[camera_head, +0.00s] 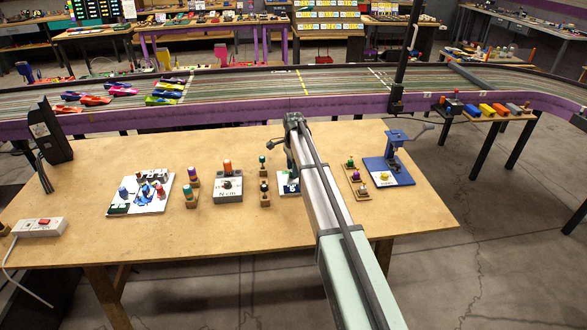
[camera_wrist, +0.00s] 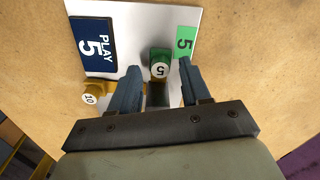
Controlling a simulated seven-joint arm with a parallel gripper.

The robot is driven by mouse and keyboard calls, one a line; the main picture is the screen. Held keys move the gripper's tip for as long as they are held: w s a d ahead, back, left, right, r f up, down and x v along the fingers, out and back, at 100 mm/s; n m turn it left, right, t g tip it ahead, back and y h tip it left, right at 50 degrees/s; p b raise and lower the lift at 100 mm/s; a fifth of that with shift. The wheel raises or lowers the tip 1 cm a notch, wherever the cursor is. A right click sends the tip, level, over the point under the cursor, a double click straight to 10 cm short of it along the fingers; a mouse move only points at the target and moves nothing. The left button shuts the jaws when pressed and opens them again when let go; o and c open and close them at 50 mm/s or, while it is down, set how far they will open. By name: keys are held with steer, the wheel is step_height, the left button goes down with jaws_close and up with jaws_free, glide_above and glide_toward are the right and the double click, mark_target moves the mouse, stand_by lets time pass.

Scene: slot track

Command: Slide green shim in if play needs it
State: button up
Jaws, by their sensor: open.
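In the wrist view, the green shim (camera_wrist: 160,68), with a round white "5" on its top, sits on a white board (camera_wrist: 150,22). A blue card (camera_wrist: 95,44) reading "PLAY 5" lies on the left of the board. A green label (camera_wrist: 185,43) marked "5" is at the right. A yellow shim (camera_wrist: 97,92) marked "10" is at the lower left. My gripper (camera_wrist: 159,66) is open; its fingers appear on either side of the green shim, with gaps visible. Contact is not visible. In the head view, my arm hides much of this board (camera_head: 283,178).
On the wooden bench (camera_head: 230,240), a white board with blue parts (camera_head: 142,193), a grey dial box (camera_head: 228,190) and small capped pieces stand left of my arm. A blue press (camera_head: 390,165) stands at right. The slot track (camera_head: 240,88) runs behind.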

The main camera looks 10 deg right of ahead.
step_height(320, 180, up, 14)
steer(key=shift+f, duration=0.2)
stand_by(0.4)
steer(key=s+d+f+m+g, duration=0.1)
steer(key=s+d+f+m, duration=0.2)
steer(key=s, duration=0.9)
steer(key=s+d+f, duration=0.3)
steer(key=s+d, duration=0.1)
steer(key=s, duration=0.7)
steer(key=s+d+f+m+g, duration=0.15)
steer(key=s+d+f, duration=0.25)
steer(key=s, duration=0.8)
steer(key=s+a+f+n+g, duration=0.1)
steer(key=s+a+f+n, duration=0.1)
steer(key=s+f+n, duration=0.65)
steer(key=s+a+f+n+g, duration=0.1)
steer(key=s+f, duration=0.5)
steer(key=f, duration=0.8)
steer(key=s+a+f+n+g, duration=0.1)
steer(key=s+a+f+n, duration=0.1)
steer(key=s+f+n, duration=0.55)
steer(key=s+a+f+n+g, duration=0.1)
steer(key=s+f+n, duration=0.1)
steer(key=s+f, duration=0.8)
steer(key=shift+s+a, duration=0.15)
steer(key=shift+s, duration=0.6)
